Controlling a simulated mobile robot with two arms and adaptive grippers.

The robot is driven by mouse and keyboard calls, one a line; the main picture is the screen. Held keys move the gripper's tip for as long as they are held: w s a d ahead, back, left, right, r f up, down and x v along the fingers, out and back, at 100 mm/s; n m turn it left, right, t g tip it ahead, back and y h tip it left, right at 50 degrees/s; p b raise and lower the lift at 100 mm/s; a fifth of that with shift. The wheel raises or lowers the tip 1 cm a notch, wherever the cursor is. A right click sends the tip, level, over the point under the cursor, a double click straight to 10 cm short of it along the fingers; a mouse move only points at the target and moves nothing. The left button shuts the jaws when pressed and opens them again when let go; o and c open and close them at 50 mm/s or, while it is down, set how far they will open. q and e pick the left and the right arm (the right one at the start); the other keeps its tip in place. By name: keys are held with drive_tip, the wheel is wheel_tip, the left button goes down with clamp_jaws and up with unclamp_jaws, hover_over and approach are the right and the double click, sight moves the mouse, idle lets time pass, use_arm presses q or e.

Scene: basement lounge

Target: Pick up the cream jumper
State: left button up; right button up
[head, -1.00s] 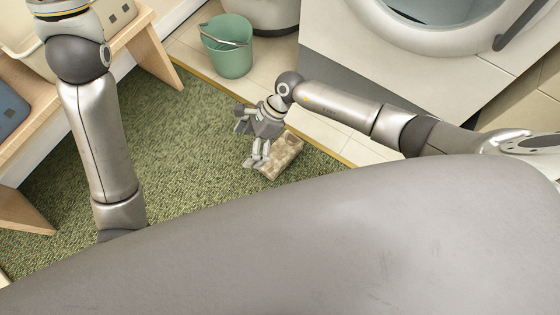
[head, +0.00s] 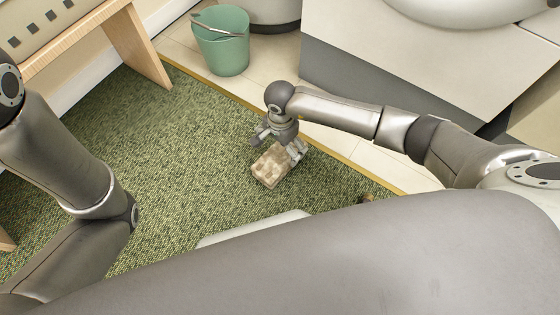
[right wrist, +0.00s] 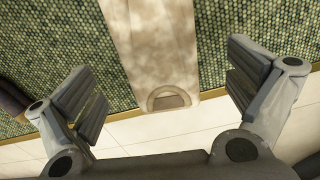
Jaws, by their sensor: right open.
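The cream jumper (head: 271,167) lies on the green carpet as a flat, folded, mottled cream-beige bundle. It also shows in the right wrist view (right wrist: 152,45), running from the top edge down between the fingers, with a rounded opening at its near end. My right gripper (head: 278,145) is open above the jumper's far end. In the right wrist view its two fingers (right wrist: 165,85) stand wide apart, one on either side of the jumper, with a gap on both sides. My left gripper is not in view; only left arm links show at the left of the head view.
A green bucket (head: 222,45) stands on the pale tiles beyond the carpet's yellow edge strip. A white appliance (head: 400,50) is at upper right. A wooden bench (head: 140,48) is at upper left. A pale flat object (head: 245,230) shows at the bottom.

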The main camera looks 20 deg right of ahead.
sight(280, 155)
drive_tip(key=shift+f, duration=0.5)
drive_tip(key=f+b, duration=0.4)
drive_tip(key=shift+s+a, duration=0.2)
drive_tip(key=shift+s, duration=0.05)
drive_tip(key=shift+f+b, duration=0.55)
drive_tip(key=shift+r, duration=0.1)
drive_tip(key=shift+c, duration=0.3)
drive_tip(key=c, duration=1.2)
